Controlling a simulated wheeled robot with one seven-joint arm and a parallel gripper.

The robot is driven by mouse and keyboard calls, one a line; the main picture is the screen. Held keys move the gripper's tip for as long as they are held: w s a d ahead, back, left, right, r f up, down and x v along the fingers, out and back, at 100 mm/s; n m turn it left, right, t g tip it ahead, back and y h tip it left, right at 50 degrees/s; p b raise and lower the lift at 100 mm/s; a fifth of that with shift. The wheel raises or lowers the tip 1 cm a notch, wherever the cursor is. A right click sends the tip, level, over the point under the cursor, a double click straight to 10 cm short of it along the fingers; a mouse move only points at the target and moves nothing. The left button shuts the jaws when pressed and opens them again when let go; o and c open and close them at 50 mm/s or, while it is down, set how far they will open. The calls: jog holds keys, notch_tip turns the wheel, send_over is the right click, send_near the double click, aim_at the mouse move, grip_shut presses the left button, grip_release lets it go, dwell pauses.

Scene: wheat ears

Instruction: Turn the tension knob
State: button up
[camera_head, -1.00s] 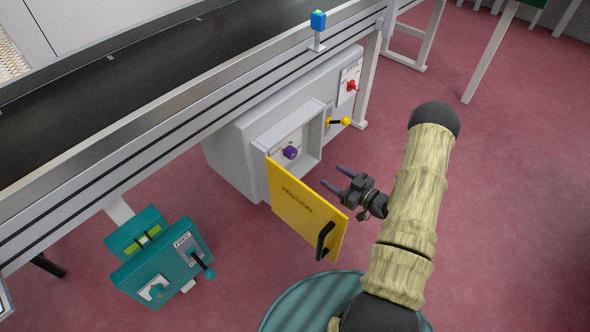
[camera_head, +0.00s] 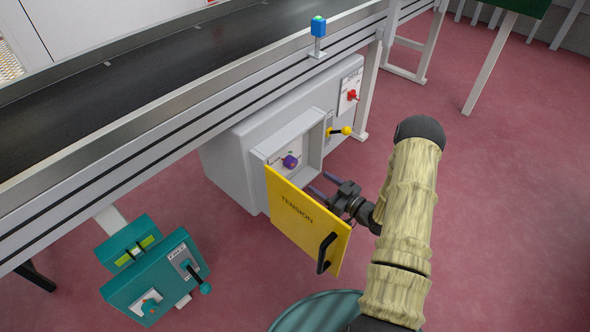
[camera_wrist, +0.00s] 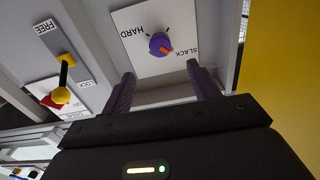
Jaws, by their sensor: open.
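The tension knob (camera_head: 290,162) is purple and sits inside a recessed grey box, behind the open yellow door (camera_head: 308,222) marked TENSION. In the wrist view the knob (camera_wrist: 160,45) has an orange pointer stripe and sits on a white plate (camera_wrist: 140,66) with HARD and SLACK printed on it. The stripe points toward the SLACK side. My gripper (camera_head: 320,184) is open and empty, just outside the box, with the door partly in front of it. In the wrist view its two fingers (camera_wrist: 158,90) point toward the knob, apart from it and on either side.
A yellow-knobbed lever (camera_head: 345,130) and a red knob (camera_head: 352,95) sit right of the box. The conveyor (camera_head: 200,60) runs above. A teal control box (camera_head: 150,275) stands at lower left. The door's black handle (camera_head: 325,252) sticks out toward my arm.

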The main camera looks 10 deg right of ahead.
aim_at(294, 165)
jog(key=b+x, duration=0.4)
jog(key=x, duration=0.6)
jog(key=shift+w+a+f, duration=0.1)
jog(key=shift+w+f, duration=0.05)
jog(key=shift+w+a, duration=0.4)
jog(key=shift+w, duration=0.1)
jog(key=c, duration=1)
